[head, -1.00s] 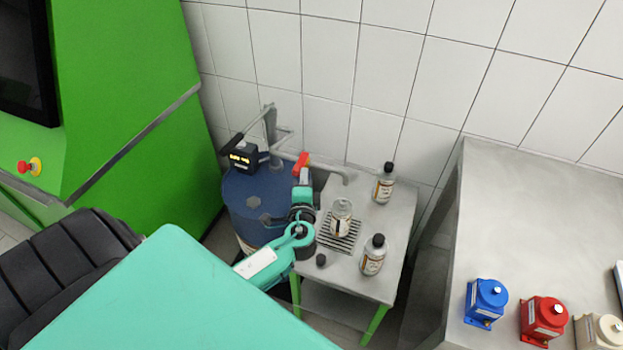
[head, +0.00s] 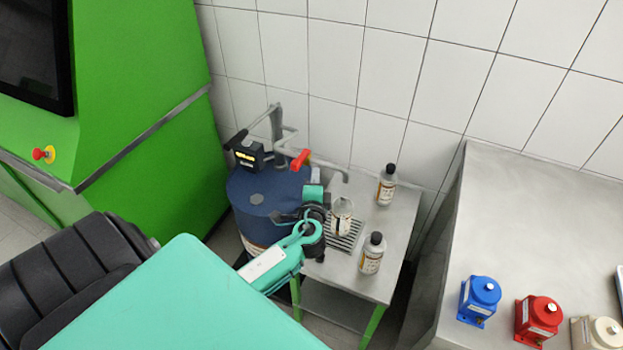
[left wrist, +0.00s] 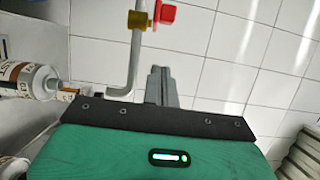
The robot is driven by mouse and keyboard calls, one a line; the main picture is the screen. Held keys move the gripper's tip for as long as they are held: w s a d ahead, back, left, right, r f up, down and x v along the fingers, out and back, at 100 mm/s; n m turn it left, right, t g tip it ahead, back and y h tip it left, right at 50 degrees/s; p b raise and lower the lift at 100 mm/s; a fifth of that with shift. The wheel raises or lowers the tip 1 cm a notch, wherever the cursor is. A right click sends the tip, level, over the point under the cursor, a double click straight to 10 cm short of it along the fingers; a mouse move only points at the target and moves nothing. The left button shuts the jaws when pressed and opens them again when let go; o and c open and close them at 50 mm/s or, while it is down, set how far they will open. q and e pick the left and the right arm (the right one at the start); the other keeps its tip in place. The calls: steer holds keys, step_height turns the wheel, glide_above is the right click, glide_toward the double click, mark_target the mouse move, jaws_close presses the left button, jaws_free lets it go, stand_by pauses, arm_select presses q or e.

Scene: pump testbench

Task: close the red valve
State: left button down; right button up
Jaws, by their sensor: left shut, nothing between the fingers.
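The red valve handle (head: 300,160) sits on the grey pipe above the blue drum, slanting from upper right to lower left in the head view. In the left wrist view the red handle (left wrist: 165,14) shows at the top edge, beside a brass-coloured fitting (left wrist: 138,19) on the pipe; its upper part is cut off. My left gripper (head: 316,175) is just right of and slightly below the handle in the head view. Its fingers (left wrist: 160,80) are shut and empty, apart from the handle in the wrist view. My right gripper is not in view.
A bottle (head: 341,222) stands on a grate on the small metal table (head: 398,235), with two black-capped bottles (head: 387,185) (head: 371,254) nearby. The blue drum (head: 236,190) carries a black display box (head: 247,155). A tiled wall stands close behind; the grey pipe (left wrist: 136,60) bends near my fingers.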

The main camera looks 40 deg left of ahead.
arm_select(q)
steer(key=a+b+v, duration=0.1)
steer(key=b+v, duration=0.2)
steer(key=v, duration=0.6)
steer(key=shift+s+f, duration=0.2)
steer(key=shift+s, duration=0.4)
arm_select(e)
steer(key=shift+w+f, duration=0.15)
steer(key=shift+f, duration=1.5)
